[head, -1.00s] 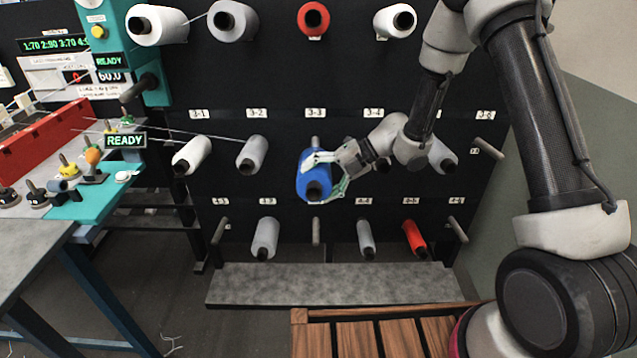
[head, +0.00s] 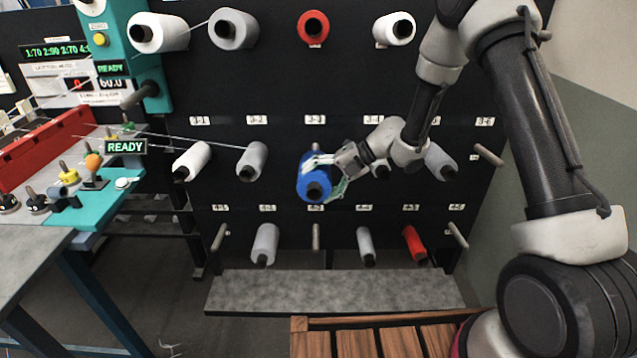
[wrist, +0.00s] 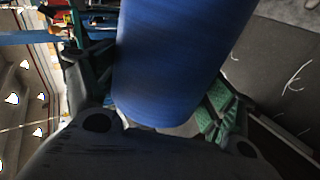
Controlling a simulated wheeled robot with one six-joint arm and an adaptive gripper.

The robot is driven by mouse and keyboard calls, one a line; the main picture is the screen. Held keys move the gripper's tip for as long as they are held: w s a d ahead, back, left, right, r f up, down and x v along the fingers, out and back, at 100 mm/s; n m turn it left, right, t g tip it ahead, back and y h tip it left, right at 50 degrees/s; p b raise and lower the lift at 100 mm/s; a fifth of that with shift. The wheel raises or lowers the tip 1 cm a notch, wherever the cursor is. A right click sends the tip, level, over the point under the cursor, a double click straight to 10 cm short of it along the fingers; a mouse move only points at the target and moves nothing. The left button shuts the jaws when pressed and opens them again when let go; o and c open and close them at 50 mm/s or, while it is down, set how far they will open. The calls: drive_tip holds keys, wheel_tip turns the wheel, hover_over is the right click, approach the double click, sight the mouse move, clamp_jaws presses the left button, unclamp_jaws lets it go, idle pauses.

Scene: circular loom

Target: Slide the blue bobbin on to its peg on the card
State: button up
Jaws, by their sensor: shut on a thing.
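The blue bobbin (head: 313,184) is in front of the black card (head: 285,185), below the label 3-3 (head: 315,120). Its dark end faces the head camera. A short piece of grey peg (head: 317,147) shows just above it, below the label. The bobbin hides the rest, so I cannot tell whether it is around the peg or in front of it. My gripper (head: 327,175) reaches in from the right and is shut on the bobbin, one finger above and one below. In the wrist view the bobbin (wrist: 180,60) fills the middle between the green-padded fingers (wrist: 160,85).
Grey bobbins (head: 252,160) flank the spot on the left, with others partly behind my arm on the right. Below are a bare peg (head: 316,237), grey bobbins and a red bobbin (head: 414,243). A grey ledge (head: 335,292) runs underneath. A machine table (head: 60,215) stands left.

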drive_tip(key=shift+w, duration=0.1)
drive_tip(key=shift+w+f, duration=0.15)
drive_tip(key=shift+w, duration=1.05)
drive_tip(key=shift+w+f, duration=0.15)
drive_tip(key=shift+w, duration=1.2)
drive_tip(key=shift+w+d+f, duration=0.1)
drive_tip(key=shift+w+f, duration=0.1)
drive_tip(key=shift+w, duration=0.95)
drive_tip(key=shift+w+d+f, duration=0.1)
drive_tip(key=shift+w+f, duration=0.05)
drive_tip(key=shift+w, duration=1.4)
drive_tip(key=o, duration=1.6)
drive_tip(key=shift+o, duration=0.2)
drive_tip(key=shift+f, duration=0.1)
